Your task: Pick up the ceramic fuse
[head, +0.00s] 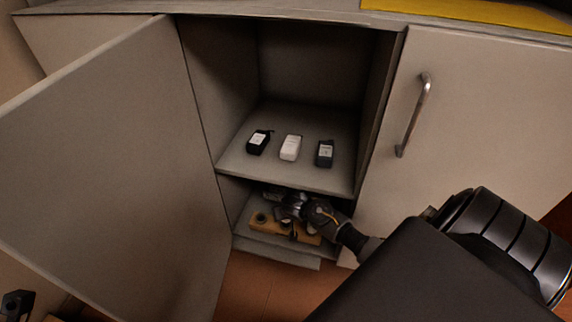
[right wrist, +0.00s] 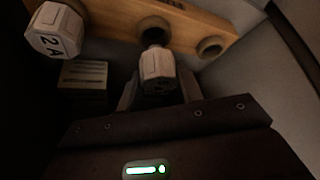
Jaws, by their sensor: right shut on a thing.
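In the right wrist view a pale, faceted ceramic fuse (right wrist: 157,66) sits between the fingertips of my right gripper (right wrist: 158,90), which is shut on it. Its far end meets or overlaps a hole of a wooden block (right wrist: 110,12); I cannot tell whether it is still seated there. A second pale fuse (right wrist: 55,32) marked "2 A" stands at the left. In the head view my right gripper (head: 296,212) reaches into the lower cabinet compartment, over the wooden block (head: 262,217), and hides part of it.
Three small boxes, black (head: 258,141), white (head: 290,148) and dark grey (head: 324,154), stand on the shelf (head: 282,175) above my right gripper. The open door (head: 120,160) bounds the left. A closed door (head: 470,130) with a handle (head: 414,115) is at the right.

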